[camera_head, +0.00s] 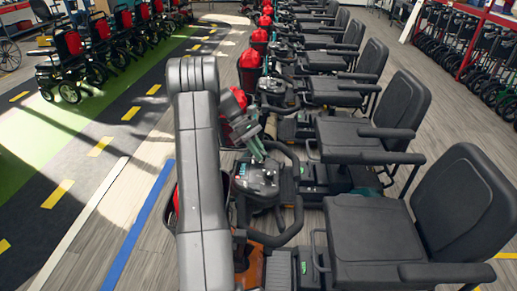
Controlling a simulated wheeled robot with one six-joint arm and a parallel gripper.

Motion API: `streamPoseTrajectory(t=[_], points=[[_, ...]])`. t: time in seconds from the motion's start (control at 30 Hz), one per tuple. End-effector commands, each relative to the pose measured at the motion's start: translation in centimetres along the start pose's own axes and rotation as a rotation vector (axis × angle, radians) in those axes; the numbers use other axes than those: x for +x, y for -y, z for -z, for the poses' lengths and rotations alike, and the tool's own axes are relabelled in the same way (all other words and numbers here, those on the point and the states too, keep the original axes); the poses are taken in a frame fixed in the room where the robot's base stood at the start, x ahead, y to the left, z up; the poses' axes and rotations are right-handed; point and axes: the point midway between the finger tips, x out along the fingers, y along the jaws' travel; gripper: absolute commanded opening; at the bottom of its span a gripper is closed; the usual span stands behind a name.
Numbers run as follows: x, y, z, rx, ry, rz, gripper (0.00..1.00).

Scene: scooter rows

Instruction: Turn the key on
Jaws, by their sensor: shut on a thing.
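My arm reaches from the bottom of the view and bends over to a scooter's control panel (258,178) in the near part of the row. My gripper (259,156) points down at the back edge of this dark panel, with its jaws shut. The key between the fingertips is too small and too covered to make out, so its turn cannot be told.
More scooters with black seats (375,238) line up nearer and farther, close together. Red baskets or bags (250,60) stand along their fronts. Wheelchairs (70,55) stand at the upper left, folded ones (460,45) at the upper right. The striped floor (95,160) on the left is clear.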

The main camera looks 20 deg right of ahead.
Motion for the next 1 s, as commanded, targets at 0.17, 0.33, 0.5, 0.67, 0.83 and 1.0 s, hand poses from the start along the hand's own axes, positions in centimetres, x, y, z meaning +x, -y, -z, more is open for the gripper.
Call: streamPoseTrajectory(t=[0.17,0.33,0.5,0.67,0.83,1.0], points=[[0.0,0.0,0.0,0.006,-0.001,0.005,0.0],[0.0,0.0,0.0,0.006,-0.001,0.005,0.0],[0.0,0.0,0.0,0.006,-0.001,0.005,0.34],[0.0,0.0,0.0,0.005,-0.001,0.005,0.36],[-0.2,0.0,0.0,0.005,-0.001,0.004,0.36],[-2.0,-0.1,0.1,0.006,-0.003,0.001,0.36]])
